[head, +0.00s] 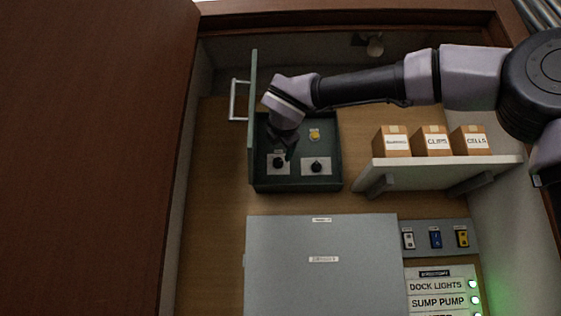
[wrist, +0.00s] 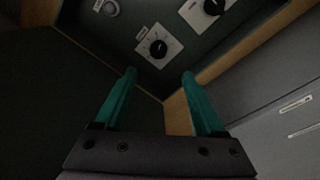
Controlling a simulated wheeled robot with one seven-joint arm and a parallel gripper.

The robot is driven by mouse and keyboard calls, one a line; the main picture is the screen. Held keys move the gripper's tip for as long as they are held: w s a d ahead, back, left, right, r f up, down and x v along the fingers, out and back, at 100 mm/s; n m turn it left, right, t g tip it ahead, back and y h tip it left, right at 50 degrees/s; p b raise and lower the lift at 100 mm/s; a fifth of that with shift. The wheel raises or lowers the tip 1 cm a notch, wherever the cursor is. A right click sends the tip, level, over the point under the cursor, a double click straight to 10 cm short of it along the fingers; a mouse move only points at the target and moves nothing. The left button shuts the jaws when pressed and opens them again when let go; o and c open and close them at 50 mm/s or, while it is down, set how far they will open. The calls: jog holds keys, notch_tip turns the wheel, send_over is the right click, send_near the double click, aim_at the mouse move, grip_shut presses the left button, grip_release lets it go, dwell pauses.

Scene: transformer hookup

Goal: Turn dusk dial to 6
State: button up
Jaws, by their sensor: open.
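Inside an open green box (head: 335,178) are two black dials on pale plates. The left dial (head: 278,163) shows in the wrist view (wrist: 158,47), just beyond my fingertips, with a pale pointer mark on its knob. The right dial (head: 316,167) shows at the top of the wrist view (wrist: 214,7). The plate labels are too small to read, so I cannot tell which is the dusk dial. My gripper (head: 288,152) is above the left dial in the head view. Its teal fingers (wrist: 160,76) are apart and empty, not around a dial.
The box's open door (head: 253,110) stands at its left, close to my wrist. A yellow button (head: 314,134) sits above the right dial. A shelf (head: 440,172) with labelled cartons is at the right. A grey panel (head: 320,285) lies below the box.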

aim_at(278, 162)
jog(key=w, duration=0.7)
jog(key=w+a, duration=0.1)
jog(key=w, duration=0.2)
jog(key=shift+w+r, duration=0.1)
jog(key=shift+w, duration=0.25)
grip_shut()
